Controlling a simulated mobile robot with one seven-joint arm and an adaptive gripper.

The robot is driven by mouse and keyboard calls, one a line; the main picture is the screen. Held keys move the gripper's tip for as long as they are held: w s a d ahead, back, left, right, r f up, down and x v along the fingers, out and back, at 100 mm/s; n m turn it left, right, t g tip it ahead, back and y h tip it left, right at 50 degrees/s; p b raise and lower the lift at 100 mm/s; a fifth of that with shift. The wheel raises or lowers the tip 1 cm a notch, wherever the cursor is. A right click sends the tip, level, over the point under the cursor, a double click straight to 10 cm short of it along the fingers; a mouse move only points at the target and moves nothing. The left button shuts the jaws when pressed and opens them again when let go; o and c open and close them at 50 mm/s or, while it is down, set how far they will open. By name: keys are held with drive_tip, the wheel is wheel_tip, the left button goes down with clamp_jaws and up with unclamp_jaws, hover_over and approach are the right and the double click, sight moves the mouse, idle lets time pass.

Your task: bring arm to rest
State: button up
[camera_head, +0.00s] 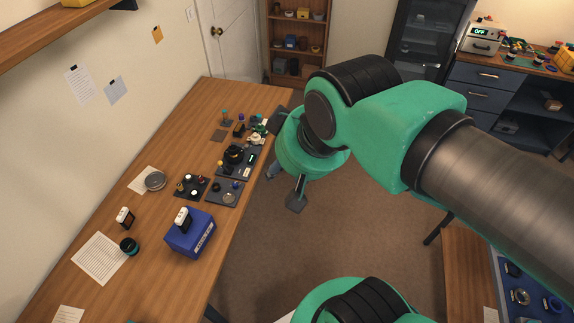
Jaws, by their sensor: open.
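My arm, with teal joints and a dark metallic link, reaches in from the right and bends down beside the wooden workbench (105,205). My gripper (285,186) hangs below the teal wrist, just off the bench's right edge and over the brown floor (300,255). Its grey fingers show apart, with nothing visible between them. The wrist hides the upper part of the gripper.
Another wooden table (465,265) is at lower right. A dark blue cabinet (487,95) stands behind.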

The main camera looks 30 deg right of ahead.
wheel_tip(320, 180, down, 10)
drive_tip(key=b, duration=1)
